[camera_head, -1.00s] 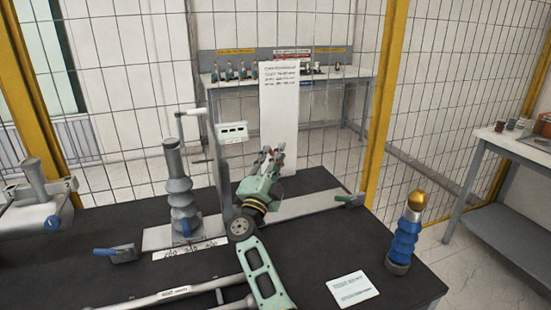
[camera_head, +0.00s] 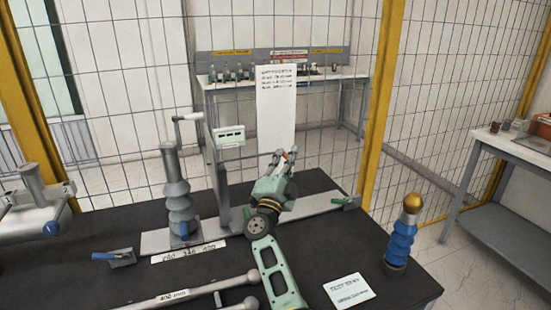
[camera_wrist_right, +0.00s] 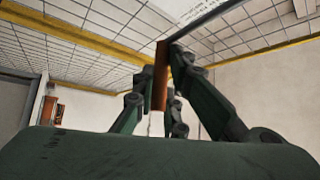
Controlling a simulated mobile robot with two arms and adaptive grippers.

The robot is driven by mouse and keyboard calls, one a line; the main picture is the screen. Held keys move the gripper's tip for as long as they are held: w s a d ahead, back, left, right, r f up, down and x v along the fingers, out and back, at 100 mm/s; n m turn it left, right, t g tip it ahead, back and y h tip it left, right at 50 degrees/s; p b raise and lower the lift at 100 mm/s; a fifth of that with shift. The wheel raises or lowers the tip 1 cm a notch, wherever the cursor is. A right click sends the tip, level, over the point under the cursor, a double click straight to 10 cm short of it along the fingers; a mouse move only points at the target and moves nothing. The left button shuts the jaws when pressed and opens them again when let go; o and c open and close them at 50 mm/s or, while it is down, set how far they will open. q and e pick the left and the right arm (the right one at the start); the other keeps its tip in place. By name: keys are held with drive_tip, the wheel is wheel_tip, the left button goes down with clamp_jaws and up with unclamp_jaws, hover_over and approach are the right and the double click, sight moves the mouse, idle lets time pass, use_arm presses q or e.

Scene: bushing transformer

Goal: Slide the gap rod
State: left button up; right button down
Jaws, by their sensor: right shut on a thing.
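My right gripper (camera_head: 286,156) is above the far part of the black table, in front of the white instruction board. In the right wrist view its fingers (camera_wrist_right: 168,85) are shut on a narrow copper-brown bar (camera_wrist_right: 160,72), which stands nearly upright. I cannot tell from the head view whether this bar is the gap rod, as the gripper hides most of it. A grey ribbed bushing (camera_head: 179,195) with a crank handle on top stands left of the gripper on a pale base plate. My left gripper is not in view.
A blue bushing with a gold cap (camera_head: 402,240) stands at the right, near a white card (camera_head: 349,290). A grey rod labelled 400 mm (camera_head: 205,290) lies at the front. A small blue-handled tool (camera_head: 115,257) lies at the left. Mesh fencing (camera_head: 430,120) rises behind the table.

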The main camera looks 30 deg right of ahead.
drive_tip(key=shift+s+d+f, duration=0.1)
drive_tip(key=shift+s+d, duration=0.05)
drive_tip(key=shift+d, duration=0.35)
drive_tip(key=c, duration=1.8)
unclamp_jaws()
drive_tip(key=shift+o, duration=0.2)
drive_tip(key=v, duration=0.7)
drive_tip(key=shift+a, duration=0.25)
drive_tip(key=shift+s+f, duration=0.1)
